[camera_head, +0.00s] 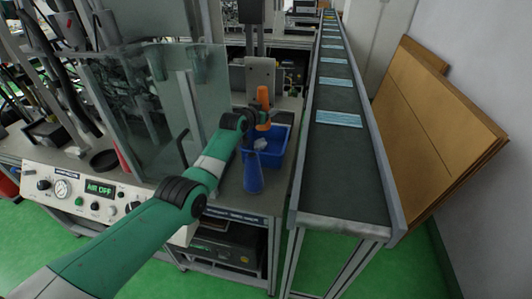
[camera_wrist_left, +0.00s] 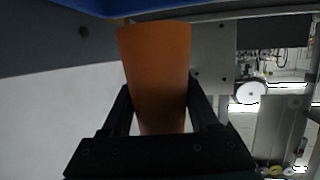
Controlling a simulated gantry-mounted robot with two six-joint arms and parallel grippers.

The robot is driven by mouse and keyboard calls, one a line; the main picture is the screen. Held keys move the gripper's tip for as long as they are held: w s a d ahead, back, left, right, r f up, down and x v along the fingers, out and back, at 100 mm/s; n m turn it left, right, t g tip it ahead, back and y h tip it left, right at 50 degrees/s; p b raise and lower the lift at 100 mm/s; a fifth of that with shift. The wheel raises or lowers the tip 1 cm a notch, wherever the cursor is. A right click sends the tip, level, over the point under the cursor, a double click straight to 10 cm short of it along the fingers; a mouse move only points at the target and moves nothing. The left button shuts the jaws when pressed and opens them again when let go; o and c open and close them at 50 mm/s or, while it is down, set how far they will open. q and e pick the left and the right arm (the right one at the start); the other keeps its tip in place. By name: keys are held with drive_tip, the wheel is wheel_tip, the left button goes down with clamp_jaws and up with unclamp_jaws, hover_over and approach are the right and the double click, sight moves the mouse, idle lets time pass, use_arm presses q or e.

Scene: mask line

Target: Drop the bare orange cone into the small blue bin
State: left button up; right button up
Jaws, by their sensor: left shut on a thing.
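The orange cone (camera_head: 263,96) is upright in my left gripper (camera_head: 262,116), which is shut on it. In the head view the cone shows above and below the jaws, at the small blue bin (camera_head: 281,153). In the left wrist view the cone (camera_wrist_left: 156,65) stands between the two dark fingers (camera_wrist_left: 160,115), and no markings show on it. A blue edge at the top of that view looks like the bin. The bin's inside is partly hidden by the gripper and a blue cone. My right gripper is not in view.
A blue cone (camera_head: 253,177) with a pale top stands on the bench in front of the bin. A conveyor (camera_head: 345,170) carrying light-blue masks (camera_head: 339,119) runs close by on the right. A clear guard panel (camera_head: 150,105) stands left of my arm.

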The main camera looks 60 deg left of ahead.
use_arm(q)
wheel_tip(320, 180, down, 4)
drive_tip(key=b, duration=0.2)
drive_tip(key=shift+f+b, duration=0.1)
drive_tip(key=shift+b, duration=0.25)
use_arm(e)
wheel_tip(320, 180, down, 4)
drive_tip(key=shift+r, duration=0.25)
use_arm(q)
drive_tip(key=o, duration=1.4)
drive_tip(key=shift+o, duration=0.2)
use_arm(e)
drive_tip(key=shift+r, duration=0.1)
use_arm(q)
drive_tip(key=shift+s+d+r+p, duration=0.1)
drive_tip(key=shift+s+r+p, duration=0.1)
drive_tip(key=shift+p, duration=0.25)
drive_tip(key=p+v, duration=0.7)
drive_tip(key=v, duration=0.4)
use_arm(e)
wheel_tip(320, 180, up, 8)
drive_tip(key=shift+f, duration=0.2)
use_arm(q)
drive_tip(key=shift+d, duration=0.15)
